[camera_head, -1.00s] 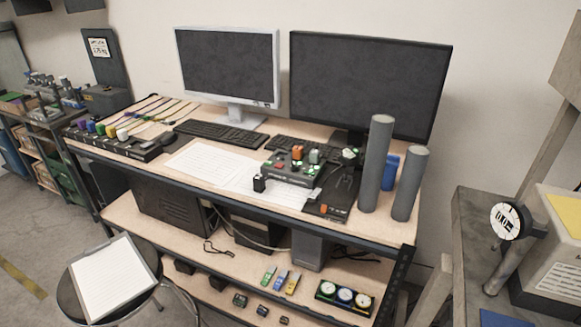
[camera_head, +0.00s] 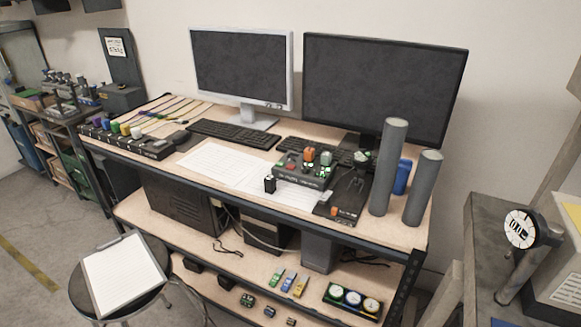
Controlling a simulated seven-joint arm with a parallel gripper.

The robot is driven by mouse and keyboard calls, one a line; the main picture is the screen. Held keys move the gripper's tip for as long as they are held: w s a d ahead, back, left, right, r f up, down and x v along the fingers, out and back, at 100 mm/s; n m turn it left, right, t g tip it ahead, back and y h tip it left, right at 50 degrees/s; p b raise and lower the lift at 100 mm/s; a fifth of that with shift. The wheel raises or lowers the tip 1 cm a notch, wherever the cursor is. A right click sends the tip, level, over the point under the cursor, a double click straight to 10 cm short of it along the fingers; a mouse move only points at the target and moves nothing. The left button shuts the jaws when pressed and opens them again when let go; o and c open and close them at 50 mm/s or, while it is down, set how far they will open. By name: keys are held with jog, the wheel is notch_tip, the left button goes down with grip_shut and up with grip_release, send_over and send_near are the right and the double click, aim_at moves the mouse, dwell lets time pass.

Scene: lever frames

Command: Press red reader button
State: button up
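On the desk in front of the right monitor sits a dark control box (camera_head: 300,178) with small orange, green and red parts on top. An orange button or knob (camera_head: 309,155) stands up near its middle. To its right is a flat black panel (camera_head: 350,190) with a small orange-red part (camera_head: 335,211) at its front edge. A small black block (camera_head: 270,184) with a light top stands just left of the box. Which red part is the reader button is too small to tell. My gripper is not in view.
Two tall grey cylinders (camera_head: 388,165) and (camera_head: 422,187) stand at the desk's right end, with a blue object (camera_head: 402,176) behind them. Two monitors, keyboards and white papers (camera_head: 222,165) take up the desk. A stool (camera_head: 122,275) bearing a clipboard stands at front left.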

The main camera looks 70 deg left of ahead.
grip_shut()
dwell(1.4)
